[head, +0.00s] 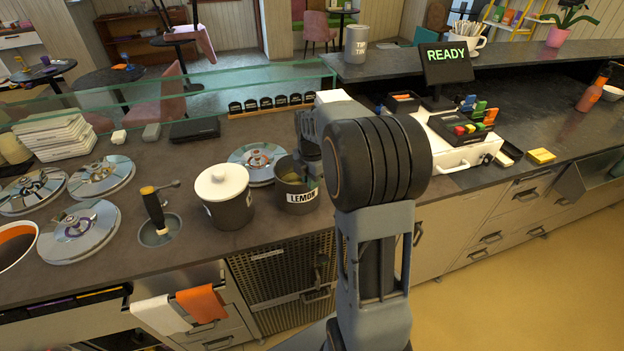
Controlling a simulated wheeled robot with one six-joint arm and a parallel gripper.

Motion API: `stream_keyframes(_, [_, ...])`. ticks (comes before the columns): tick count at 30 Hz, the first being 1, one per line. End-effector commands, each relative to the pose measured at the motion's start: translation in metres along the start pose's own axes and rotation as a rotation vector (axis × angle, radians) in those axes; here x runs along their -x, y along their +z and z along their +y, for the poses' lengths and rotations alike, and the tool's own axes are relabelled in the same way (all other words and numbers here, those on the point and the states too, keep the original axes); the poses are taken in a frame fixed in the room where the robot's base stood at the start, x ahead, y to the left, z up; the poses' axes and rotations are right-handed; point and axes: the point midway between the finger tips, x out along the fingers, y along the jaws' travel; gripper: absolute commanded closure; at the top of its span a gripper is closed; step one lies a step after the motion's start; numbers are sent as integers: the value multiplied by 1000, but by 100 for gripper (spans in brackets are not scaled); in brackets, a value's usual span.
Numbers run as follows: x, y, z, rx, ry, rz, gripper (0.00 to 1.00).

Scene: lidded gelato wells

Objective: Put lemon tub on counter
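The lemon tub (290,197) is a dark grey, open-topped round tub with a white LEMON label on its front. It is in the middle of the head view, near the counter's front edge. My gripper (313,176) points down at the tub's right rim, and its fingers are mostly hidden by the tub and my arm. I cannot tell whether they are closed on the rim. The tub's underside is hidden, so I cannot tell whether it touches the counter (200,248).
A white-lidded grey tub (230,211) stands just left of the lemon tub. A shiny round lid (248,157) lies behind it. A scoop (154,210) stands in a round well. Several shiny lids lie further left. A cash drawer (455,152) is at right.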

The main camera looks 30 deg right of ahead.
Motion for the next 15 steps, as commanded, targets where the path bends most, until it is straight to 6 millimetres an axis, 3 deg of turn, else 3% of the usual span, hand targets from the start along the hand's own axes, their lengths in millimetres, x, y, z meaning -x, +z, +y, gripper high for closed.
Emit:
stream_keyframes(5, [0,0,0,0,0,0,71])
stream_keyframes(15, [8,0,1,0,3,-1,71])
